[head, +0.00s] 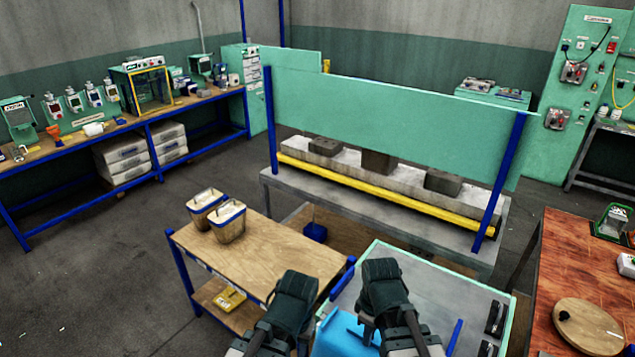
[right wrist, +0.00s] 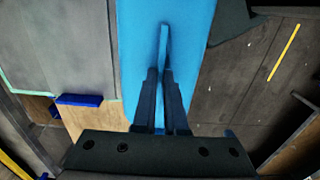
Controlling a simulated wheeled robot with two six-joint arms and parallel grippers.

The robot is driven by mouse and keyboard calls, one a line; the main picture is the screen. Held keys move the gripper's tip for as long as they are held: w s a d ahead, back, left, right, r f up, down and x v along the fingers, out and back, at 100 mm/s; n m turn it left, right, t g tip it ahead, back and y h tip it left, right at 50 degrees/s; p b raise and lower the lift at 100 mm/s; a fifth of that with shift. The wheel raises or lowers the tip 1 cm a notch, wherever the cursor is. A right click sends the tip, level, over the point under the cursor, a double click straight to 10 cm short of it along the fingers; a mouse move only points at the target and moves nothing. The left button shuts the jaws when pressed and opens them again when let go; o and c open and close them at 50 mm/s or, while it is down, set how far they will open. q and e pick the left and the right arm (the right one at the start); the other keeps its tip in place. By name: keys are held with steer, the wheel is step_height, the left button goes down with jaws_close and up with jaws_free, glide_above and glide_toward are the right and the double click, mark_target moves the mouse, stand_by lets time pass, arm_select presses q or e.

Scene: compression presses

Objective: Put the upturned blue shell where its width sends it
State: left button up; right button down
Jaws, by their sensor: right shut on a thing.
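The blue shell (head: 338,335) is at the bottom of the head view, beside the left edge of the grey-topped table (head: 440,300). In the right wrist view it is a wide blue band (right wrist: 195,45) with a thin upright fin. My right gripper (right wrist: 165,80) is shut on that fin; in the head view this gripper (head: 383,290) is above the shell and hides part of it. The shell's underside and its height over what lies below cannot be told. My left gripper (head: 290,300) is left of the shell, seen from behind, with its fingertips hidden.
A wooden cart (head: 265,255) with two tubs (head: 228,222) of pale stuff stands left. Behind is a press bench with a green panel (head: 400,120) and concrete pieces (head: 325,146). A brown table (head: 570,265) stands right. Open floor lies at left (head: 90,250).

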step_height(320, 180, down, 7)
steer(key=b, duration=0.5)
steer(key=shift+f, duration=0.2)
arm_select(q)
step_height(320, 180, down, 7)
steer(key=shift+f, duration=0.15)
arm_select(e)
steer(key=shift+r, duration=0.1)
arm_select(q)
steer(key=shift+d, duration=0.1)
arm_select(e)
steer(key=shift+s+d, duration=0.1)
